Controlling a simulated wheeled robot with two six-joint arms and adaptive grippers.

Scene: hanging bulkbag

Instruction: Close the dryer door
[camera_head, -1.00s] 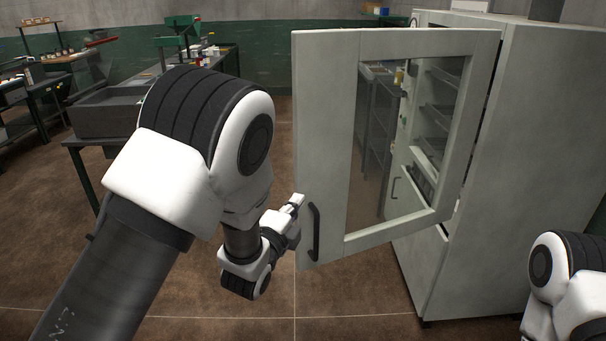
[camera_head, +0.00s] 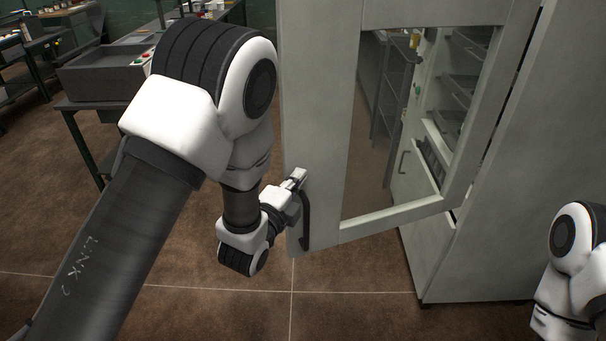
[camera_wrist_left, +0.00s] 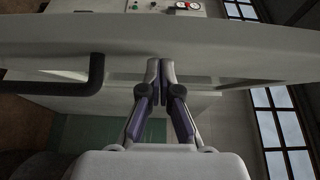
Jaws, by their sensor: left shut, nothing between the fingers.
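The dryer door (camera_head: 318,110) is a pale grey panel with a window, swung open from the dryer cabinet (camera_head: 500,205). Its dark bar handle (camera_head: 306,215) is near the free edge. My left gripper (camera_head: 299,176) is at that free edge, next to the handle's upper end. In the left wrist view its shut, empty fingers (camera_wrist_left: 161,68) point at the door panel (camera_wrist_left: 225,48), with the handle (camera_wrist_left: 92,78) off to the left. I cannot tell whether the fingertips touch the door. My right gripper is not in view.
Shelves (camera_head: 465,85) show inside the dryer through the window. A workbench with a grey tray (camera_head: 100,82) stands at the back left. The tiled floor (camera_head: 345,305) in front of the door is clear. Part of my right arm shows at the lower right.

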